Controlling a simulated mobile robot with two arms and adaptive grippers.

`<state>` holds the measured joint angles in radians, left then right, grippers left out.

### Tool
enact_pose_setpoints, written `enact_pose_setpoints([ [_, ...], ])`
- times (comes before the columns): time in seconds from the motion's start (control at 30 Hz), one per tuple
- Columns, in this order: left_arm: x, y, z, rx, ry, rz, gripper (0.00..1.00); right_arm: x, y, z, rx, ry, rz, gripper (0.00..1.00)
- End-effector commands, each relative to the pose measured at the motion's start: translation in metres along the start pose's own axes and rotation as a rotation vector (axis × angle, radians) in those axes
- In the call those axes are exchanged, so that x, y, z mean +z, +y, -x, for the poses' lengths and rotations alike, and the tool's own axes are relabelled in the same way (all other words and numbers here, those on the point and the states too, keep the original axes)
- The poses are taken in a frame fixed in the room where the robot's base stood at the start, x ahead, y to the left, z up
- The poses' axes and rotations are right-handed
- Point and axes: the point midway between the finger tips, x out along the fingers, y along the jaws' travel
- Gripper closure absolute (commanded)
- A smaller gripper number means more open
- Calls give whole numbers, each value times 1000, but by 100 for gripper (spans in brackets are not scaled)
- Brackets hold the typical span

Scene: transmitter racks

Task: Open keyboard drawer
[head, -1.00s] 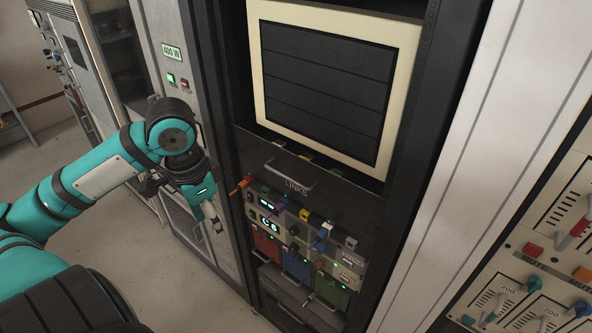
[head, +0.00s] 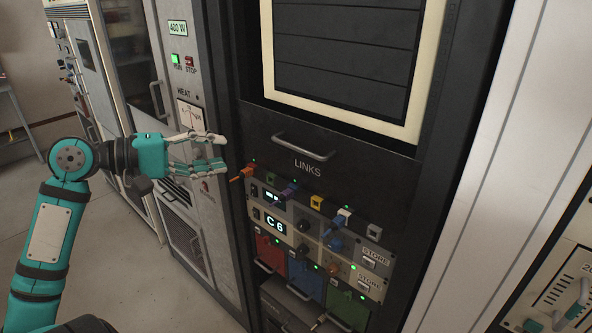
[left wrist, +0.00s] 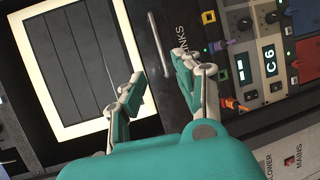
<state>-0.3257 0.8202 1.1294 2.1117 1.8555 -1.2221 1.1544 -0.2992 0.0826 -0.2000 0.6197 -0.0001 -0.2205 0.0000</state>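A black drawer front (head: 365,165) labelled LINKS sits in the rack below the cream-framed screen panel. It looks flush with the rack, so the drawer looks closed. Its silver bar handle (head: 303,147) is on the upper left part of the front. The handle also shows in the left wrist view (left wrist: 160,45), lying beyond the gap between the fingers. My left gripper (head: 220,151) is open and empty, to the left of the handle and apart from it, with its fingers pointing toward the rack. My right gripper is not in view.
Below the drawer is a patch panel (head: 300,218) with coloured plugs; an orange plug (head: 243,173) sticks out near my left gripper. A grey cabinet (head: 190,60) with 400 W label stands left of the rack. Open floor (head: 130,270) lies at the lower left.

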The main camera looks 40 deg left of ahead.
Motion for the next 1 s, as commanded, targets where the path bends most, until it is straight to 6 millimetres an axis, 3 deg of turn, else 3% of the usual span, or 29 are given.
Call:
enact_pose_setpoints([
  [0.17, -1, 4, -11, 15, 3, 17, 67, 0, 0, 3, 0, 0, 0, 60],
  [0.7, -1, 5, -117, 9, 2, 11, 67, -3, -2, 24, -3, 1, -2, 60],
  [1.0, -2, 6, -158, 12, 3, 14, 67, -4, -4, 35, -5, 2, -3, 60],
])
